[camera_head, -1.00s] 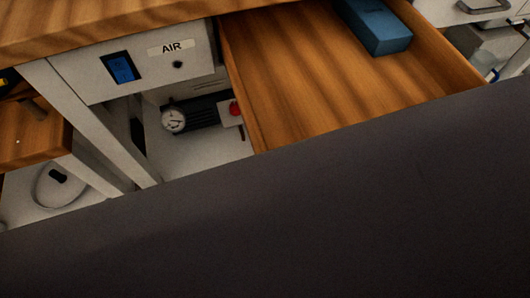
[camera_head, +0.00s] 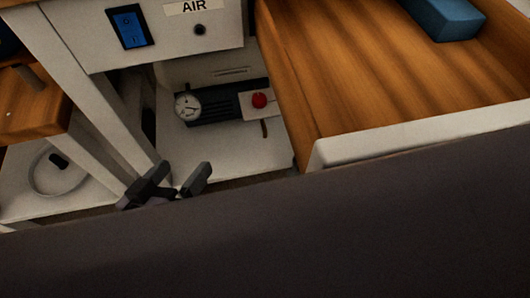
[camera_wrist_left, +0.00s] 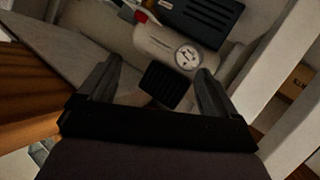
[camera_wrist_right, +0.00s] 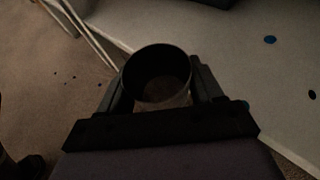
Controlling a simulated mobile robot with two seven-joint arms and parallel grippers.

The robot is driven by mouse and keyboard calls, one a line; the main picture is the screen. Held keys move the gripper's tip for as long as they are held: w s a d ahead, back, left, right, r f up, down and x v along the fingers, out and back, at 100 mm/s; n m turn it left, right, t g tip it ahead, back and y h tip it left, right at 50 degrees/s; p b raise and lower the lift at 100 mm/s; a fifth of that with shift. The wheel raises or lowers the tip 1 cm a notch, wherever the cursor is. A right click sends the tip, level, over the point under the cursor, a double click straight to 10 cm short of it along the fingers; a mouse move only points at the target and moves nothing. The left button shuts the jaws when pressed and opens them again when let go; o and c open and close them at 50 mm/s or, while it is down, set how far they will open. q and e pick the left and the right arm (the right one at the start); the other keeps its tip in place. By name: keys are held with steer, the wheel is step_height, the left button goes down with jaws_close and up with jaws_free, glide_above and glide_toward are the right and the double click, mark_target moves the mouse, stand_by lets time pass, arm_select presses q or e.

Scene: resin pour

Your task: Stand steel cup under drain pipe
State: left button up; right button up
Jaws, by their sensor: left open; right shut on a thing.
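The steel cup (camera_wrist_right: 156,75) shows dark and open-topped in the right wrist view. My right gripper (camera_wrist_right: 163,88) is shut on it, one finger on each side. Neither shows in the head view. My left gripper (camera_head: 180,178) is open and empty in the head view, low in front of the compressor bay. In the left wrist view, its fingers (camera_wrist_left: 160,72) point toward the compressor's gauge (camera_wrist_left: 187,56). A small brown pipe-like piece (camera_head: 264,129) hangs below the red knob (camera_head: 259,101); I cannot tell whether it is the drain pipe.
The open wooden drawer (camera_head: 370,70) juts out at the right with a blue box (camera_head: 445,17) inside. The AIR panel (camera_head: 190,35) is above the bay. A white table leg (camera_head: 95,85) stands left of it. A dark surface covers the lower head view.

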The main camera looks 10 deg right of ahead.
steer(key=b, duration=0.2)
glide_above(265, 158)
steer(key=shift+f, duration=0.1)
steer(key=shift+w+f, duration=0.1)
steer(key=shift+f, duration=0.2)
step_height(265, 158, down, 2)
steer(key=shift+f+b, duration=0.1)
steer(key=shift+b, duration=1)
steer(key=shift+f, duration=0.25)
arm_select(q)
steer(key=a+t, duration=0.1)
steer(key=a+m+t+y, duration=0.1)
steer(key=a, duration=0.1)
steer(key=shift+s+f+m, duration=0.1)
steer(key=shift+s+m, duration=0.2)
steer(key=shift+s, duration=0.05)
steer(key=shift+f+b, duration=0.1)
steer(key=shift+b, duration=0.2)
arm_select(e)
steer(key=shift+f, duration=0.15)
steer(key=shift+f, duration=0.15)
steer(key=o, duration=1.1)
steer(key=shift+c, duration=0.2)
arm_select(q)
steer(key=shift+a, duration=0.1)
